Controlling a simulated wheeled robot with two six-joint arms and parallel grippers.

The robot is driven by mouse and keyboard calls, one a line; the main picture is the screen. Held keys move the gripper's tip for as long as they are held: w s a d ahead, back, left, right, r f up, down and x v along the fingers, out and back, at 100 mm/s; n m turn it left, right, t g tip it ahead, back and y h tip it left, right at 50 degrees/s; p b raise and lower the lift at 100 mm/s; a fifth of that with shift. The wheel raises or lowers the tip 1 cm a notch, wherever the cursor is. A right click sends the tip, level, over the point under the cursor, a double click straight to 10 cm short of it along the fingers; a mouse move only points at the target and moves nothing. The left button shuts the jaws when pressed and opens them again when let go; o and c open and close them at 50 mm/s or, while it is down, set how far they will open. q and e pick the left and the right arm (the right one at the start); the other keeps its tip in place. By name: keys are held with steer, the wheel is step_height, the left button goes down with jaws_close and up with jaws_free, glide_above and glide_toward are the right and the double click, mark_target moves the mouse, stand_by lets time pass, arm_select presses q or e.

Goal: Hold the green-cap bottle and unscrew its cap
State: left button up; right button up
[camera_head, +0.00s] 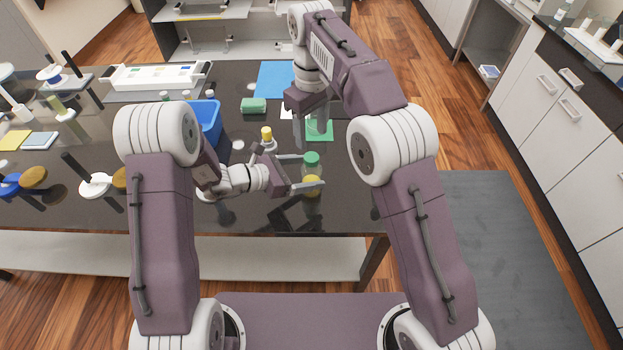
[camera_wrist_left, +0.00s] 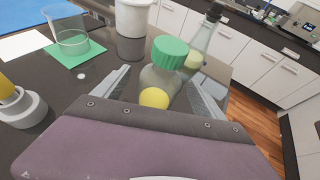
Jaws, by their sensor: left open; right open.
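The green-cap bottle (camera_head: 312,170) stands on the dark table near its front edge. It is clear, with yellow contents at the bottom, and its green cap (camera_wrist_left: 170,52) is on top. My left gripper (camera_head: 312,172) is open, with its fingers reaching either side of the bottle. In the left wrist view the bottle (camera_wrist_left: 160,83) stands between the two spread fingers; I cannot tell whether they touch it. My right gripper (camera_head: 311,128) is open and empty, pointing down over the green mat behind the bottle.
A yellow-topped bottle (camera_head: 267,134) stands just left and behind. A glass beaker (camera_wrist_left: 72,38) sits on the green mat (camera_wrist_left: 88,56). A clear dark-capped bottle (camera_wrist_left: 203,42) and a white container (camera_wrist_left: 133,17) stand beyond. A blue bin (camera_head: 209,118) is at left.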

mark_target(311, 157)
arm_select(q)
steer(key=shift+x, duration=1.1)
jaws_close()
arm_select(e)
steer(key=m, duration=1)
steer(key=shift+m, duration=0.3)
steer(key=m, duration=1.5)
steer(key=shift+m, duration=0.3)
steer(key=m, duration=0.5)
step_height(311, 157, down, 8)
